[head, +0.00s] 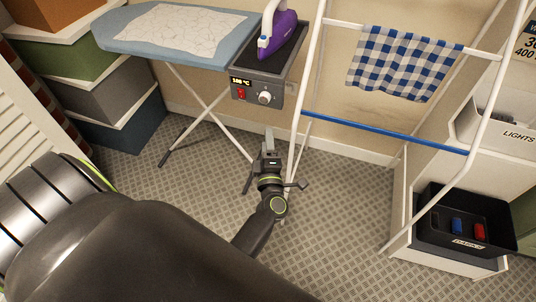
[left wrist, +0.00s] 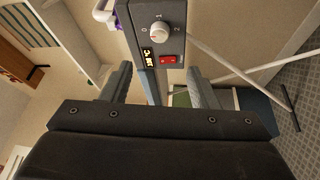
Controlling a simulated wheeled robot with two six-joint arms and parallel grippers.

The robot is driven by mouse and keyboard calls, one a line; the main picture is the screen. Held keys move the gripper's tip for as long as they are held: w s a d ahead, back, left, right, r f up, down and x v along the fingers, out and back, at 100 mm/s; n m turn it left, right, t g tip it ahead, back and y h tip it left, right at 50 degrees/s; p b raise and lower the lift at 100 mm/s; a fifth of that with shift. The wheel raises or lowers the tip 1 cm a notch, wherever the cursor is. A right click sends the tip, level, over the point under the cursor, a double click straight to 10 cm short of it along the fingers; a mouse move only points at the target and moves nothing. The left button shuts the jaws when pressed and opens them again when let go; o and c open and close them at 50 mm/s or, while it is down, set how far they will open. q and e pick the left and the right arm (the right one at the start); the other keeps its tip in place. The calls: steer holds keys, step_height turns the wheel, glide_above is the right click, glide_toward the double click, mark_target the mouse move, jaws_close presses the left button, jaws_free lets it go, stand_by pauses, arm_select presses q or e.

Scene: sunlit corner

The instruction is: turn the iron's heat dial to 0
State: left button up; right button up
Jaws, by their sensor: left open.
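The iron's heat dial (head: 264,97) is a white knob on the front of a dark grey control box (head: 276,89) at the end of the ironing board. In the left wrist view the dial (left wrist: 160,31) has the marks 0, 1 and 2 around it; I cannot tell which mark it points to. The purple and white iron (head: 279,36) rests on the dark tray above the box. A lit display (head: 242,81) seems to read 180 °C. My left gripper (head: 268,138) is open and empty, below and apart from the dial. My right gripper is not in view.
A red switch (head: 241,93) sits left of the dial. A white drying rack with a blue bar (head: 390,132) and a checked cloth (head: 403,63) stands close on the right. The ironing board (head: 120,32) extends left. A black bin (head: 465,220) is at right.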

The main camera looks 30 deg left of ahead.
arm_select(q)
steer(key=shift+v, duration=1.7)
steer(key=s+d+f+m+g+h, duration=0.1)
steer(key=s+f+m+g+h, duration=0.25)
steer(key=f, duration=0.55)
steer(key=s+d+f+m+h+p, duration=0.1)
steer(key=s+f+m+h, duration=0.2)
steer(key=s+f+m, duration=0.35)
steer(key=s+d+f+m+g+h, duration=0.15)
steer(key=f+m+h, duration=0.35)
steer(key=f, duration=0.7)
steer(key=s+a+f+m+g, duration=0.2)
steer(key=s+f+g, duration=0.1)
steer(key=s, duration=0.6)
steer(key=s+a+f+m+g+p, duration=0.1)
steer(key=s+a+f+m+g, duration=0.1)
steer(key=s+f, duration=0.3)
steer(key=s+a+f+m+g+y, duration=0.1)
steer(key=s+a+f+m+g, duration=0.2)
steer(key=s, duration=1.1)
steer(key=shift+f+m+g, duration=0.6)
steer(key=shift+g, duration=0.1)
steer(key=shift+c, duration=0.4)
